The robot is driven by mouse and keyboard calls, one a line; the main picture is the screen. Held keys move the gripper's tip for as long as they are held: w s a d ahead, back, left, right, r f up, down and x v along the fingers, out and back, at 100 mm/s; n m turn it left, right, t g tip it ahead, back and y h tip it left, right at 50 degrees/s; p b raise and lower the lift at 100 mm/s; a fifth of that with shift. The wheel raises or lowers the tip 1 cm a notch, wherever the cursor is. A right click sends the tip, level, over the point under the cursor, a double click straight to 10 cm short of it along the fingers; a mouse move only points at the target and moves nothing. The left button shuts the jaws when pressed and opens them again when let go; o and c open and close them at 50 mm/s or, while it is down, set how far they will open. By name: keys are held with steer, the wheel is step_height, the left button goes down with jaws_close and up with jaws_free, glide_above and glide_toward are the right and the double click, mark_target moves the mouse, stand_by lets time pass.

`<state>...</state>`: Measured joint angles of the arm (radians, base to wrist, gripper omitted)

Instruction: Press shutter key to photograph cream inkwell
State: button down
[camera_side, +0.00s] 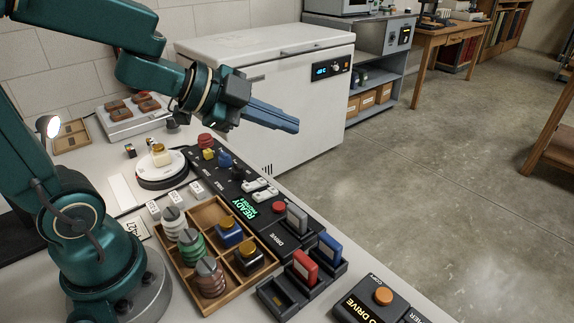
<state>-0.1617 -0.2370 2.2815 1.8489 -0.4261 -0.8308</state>
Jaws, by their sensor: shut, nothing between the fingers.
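The cream inkwell (161,156), with a dark and yellowish cap, stands on a round white turntable (148,173) at the left of the bench. A black control panel (219,183) runs diagonally beside it, with red, yellow, blue and black keys, white switches and a green screen (246,209) reading "READY". I cannot tell which key is the shutter key; the labels are too small. My gripper (292,125) is shut and empty, its blue fingers pointing right in the air above and right of the panel, in front of the white chest. It appears apart from every key.
A wooden tray (193,279) holds striped spools and two more inkwells. Docks with grey, blue and red cartridges (305,267) stand right of it. A copy box with an orange button (383,296) is at the front edge. A lit lamp (48,126) stands left.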

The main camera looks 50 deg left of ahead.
mark_target(273, 206)
step_height(273, 206, down, 6)
steer(key=s+a+m+g, duration=0.1)
steer(key=a+g, duration=0.1)
steer(key=shift+s+r+g, duration=0.15)
steer(key=shift+r+g, duration=0.05)
steer(key=shift+g, duration=0.2)
steer(key=shift+f, duration=0.15)
steer(key=shift+d+f, duration=0.1)
steer(key=shift+f, duration=4.15)
steer(key=shift+f, duration=0.15)
steer(key=shift+f, duration=0.25)
